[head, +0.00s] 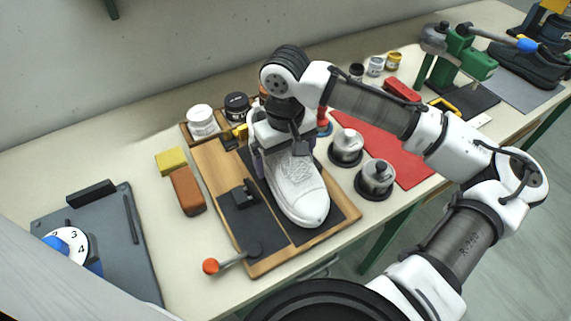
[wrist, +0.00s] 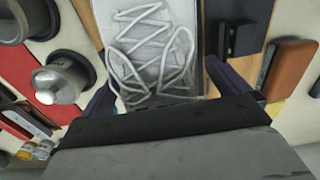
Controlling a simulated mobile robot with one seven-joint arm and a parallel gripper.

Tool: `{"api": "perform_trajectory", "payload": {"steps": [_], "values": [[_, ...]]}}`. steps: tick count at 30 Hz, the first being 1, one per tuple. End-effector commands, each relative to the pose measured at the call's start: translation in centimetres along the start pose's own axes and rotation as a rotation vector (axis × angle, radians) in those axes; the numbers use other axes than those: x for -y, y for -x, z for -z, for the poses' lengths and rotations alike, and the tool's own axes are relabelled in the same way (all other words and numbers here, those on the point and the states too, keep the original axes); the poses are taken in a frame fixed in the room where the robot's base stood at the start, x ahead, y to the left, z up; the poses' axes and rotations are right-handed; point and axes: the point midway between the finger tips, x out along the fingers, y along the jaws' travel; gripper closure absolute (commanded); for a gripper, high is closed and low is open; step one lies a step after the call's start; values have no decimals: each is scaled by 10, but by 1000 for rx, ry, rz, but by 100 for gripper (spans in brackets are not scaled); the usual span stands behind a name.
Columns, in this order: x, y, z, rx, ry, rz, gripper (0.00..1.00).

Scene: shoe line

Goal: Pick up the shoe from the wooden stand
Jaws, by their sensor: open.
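A white lace-up shoe (head: 297,193) rests on the wooden stand (head: 215,170), its toe toward the front edge. The stand has dark pads and a lever with an orange knob. My gripper (head: 283,152) is over the heel end of the shoe, pointing down, and hides that part. In the wrist view the shoe's laces (wrist: 150,50) fill the top middle. The dark fingers of my gripper (wrist: 165,88) are open, one on each side of the shoe. I cannot tell whether they touch it.
Two metal-topped pots (head: 376,178) stand right of the stand near a red mat (head: 400,160). White and dark jars (head: 201,120) sit at its back. A brown block (head: 187,190) and yellow block (head: 171,160) lie to the left. A green press (head: 460,58) stands at the far right.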

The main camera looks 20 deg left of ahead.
Motion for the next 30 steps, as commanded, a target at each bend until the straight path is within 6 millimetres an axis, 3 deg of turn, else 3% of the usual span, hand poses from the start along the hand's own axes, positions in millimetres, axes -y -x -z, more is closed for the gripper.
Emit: {"api": "perform_trajectory", "payload": {"steps": [5, 16, 25, 30], "values": [[0, 0, 0, 0, 0, 0, 0], [0, 0, 0, 1, 0, 0, 47], [0, 2, 0, 0, 0, -1, 48], [0, 14, 1, -2, 0, -1, 48]]}}
